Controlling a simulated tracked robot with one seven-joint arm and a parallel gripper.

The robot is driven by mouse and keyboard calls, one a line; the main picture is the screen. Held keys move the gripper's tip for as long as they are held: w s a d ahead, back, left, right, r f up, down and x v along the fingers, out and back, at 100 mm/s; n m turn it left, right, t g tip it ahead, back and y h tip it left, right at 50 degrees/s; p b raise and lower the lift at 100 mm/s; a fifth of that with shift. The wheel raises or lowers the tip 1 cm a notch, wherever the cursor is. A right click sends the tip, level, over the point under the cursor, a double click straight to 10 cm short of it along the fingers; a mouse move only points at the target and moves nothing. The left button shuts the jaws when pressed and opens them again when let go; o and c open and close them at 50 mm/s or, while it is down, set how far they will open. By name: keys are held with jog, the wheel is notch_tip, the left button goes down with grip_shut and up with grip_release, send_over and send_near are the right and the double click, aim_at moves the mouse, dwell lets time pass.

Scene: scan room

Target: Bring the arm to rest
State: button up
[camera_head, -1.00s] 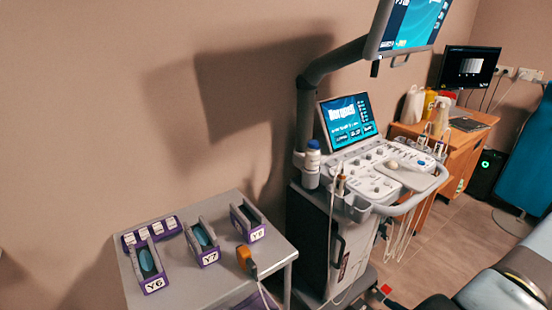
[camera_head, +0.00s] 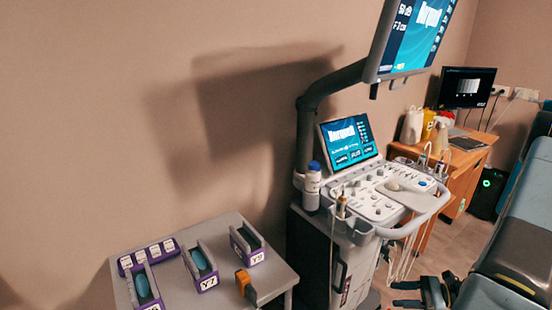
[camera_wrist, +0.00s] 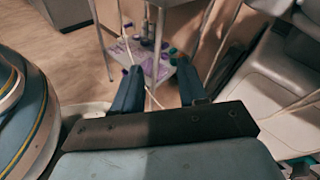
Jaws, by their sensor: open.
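My gripper (camera_head: 396,294) shows at the bottom right of the head view, with its two dark fingers apart and pointing left. Part of my blue-grey arm (camera_head: 520,245) is behind it, rising along the right edge. In the wrist view my gripper (camera_wrist: 160,88) has its two fingers spread wide with nothing between them. Beyond the fingertips lies a low shelf with small purple and green items (camera_wrist: 150,62), too small to make out.
An ultrasound cart (camera_head: 375,205) with a screen on an overhead arm stands left of my gripper. A grey table (camera_head: 215,300) with purple holders (camera_head: 247,247) and an orange-tipped probe (camera_head: 246,288) is at the lower left. A wooden desk (camera_head: 465,170) stands behind. Some floor (camera_head: 440,245) is clear.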

jog(key=a+r+n+g+h, duration=0.35)
jog(key=r+n, duration=0.25)
jog(key=r, duration=0.6)
jog(key=a+r+n+g+h, duration=0.2)
jog(key=a+r+n+h, duration=0.25)
jog(key=r, duration=0.75)
jog(key=s+a+r+n+t+h, duration=0.2)
jog(key=s+r, duration=0.3)
jog(key=r, duration=0.4)
jog(key=s+a+r+n+t+h, duration=0.2)
jog(key=s+r+n+t+h, duration=0.2)
jog(key=r, duration=0.5)
jog(key=shift+s+a+r+n+t+h, duration=0.25)
jog(key=shift+s+a+n+t+h, duration=0.2)
jog(key=shift+t, duration=0.1)
